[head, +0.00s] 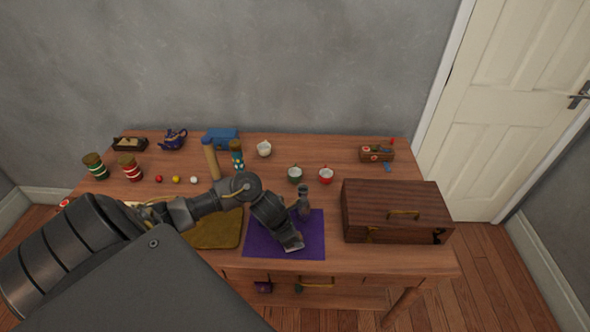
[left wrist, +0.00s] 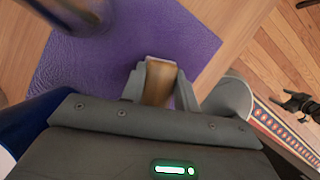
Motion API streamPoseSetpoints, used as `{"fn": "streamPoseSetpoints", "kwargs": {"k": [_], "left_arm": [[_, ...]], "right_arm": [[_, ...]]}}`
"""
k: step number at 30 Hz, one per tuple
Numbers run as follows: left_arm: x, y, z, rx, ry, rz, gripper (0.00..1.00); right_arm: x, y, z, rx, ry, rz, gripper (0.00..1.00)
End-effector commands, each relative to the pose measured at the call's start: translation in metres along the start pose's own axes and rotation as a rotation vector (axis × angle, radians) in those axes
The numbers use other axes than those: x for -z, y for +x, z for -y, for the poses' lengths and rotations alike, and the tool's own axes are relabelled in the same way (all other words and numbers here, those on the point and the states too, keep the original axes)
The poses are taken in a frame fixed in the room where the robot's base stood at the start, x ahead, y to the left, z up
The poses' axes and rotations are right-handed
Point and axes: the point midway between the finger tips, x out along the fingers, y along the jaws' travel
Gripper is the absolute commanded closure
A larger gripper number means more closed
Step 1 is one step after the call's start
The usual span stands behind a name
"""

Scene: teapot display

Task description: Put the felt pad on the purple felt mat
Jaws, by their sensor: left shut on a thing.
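The purple felt mat (head: 258,238) lies near the table's front edge, and it fills the upper left of the left wrist view (left wrist: 75,70). My left gripper (head: 293,246) is over the mat's front part. In the left wrist view its fingers (left wrist: 160,82) are shut on a small tan-brown piece (left wrist: 158,85), probably the felt pad. The mat shows around the fingers; I cannot tell whether the piece touches it. A dark jointed shape (left wrist: 296,103) at the right of the left wrist view may be my right gripper; its jaws are unclear.
A grey bottle-like thing (head: 304,205) stands at the mat's back right. A wooden box (head: 395,205) is to the right, an olive-gold cloth (head: 218,232) to the left. Two cups (head: 295,174) (head: 326,175) stand behind.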

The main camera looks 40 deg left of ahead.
Motion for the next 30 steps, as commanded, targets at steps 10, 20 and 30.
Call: {"fn": "streamPoseSetpoints", "kwargs": {"k": [10, 20, 30], "left_arm": [[0.000, 0.002, -0.001, -0.002, 0.000, 0.001, 0.67], [0.000, 0.001, -0.001, -0.001, 0.000, 0.001, 0.48], [-0.002, -0.028, -0.002, -0.005, 0.006, 0.003, 0.48]], "right_arm": [[0.000, 0.004, 0.001, 0.001, 0.001, -0.001, 0.24], [0.000, 0.003, -0.001, -0.001, 0.000, 0.000, 0.24], [0.000, -0.004, -0.004, -0.005, -0.001, 0.001, 0.24]]}}
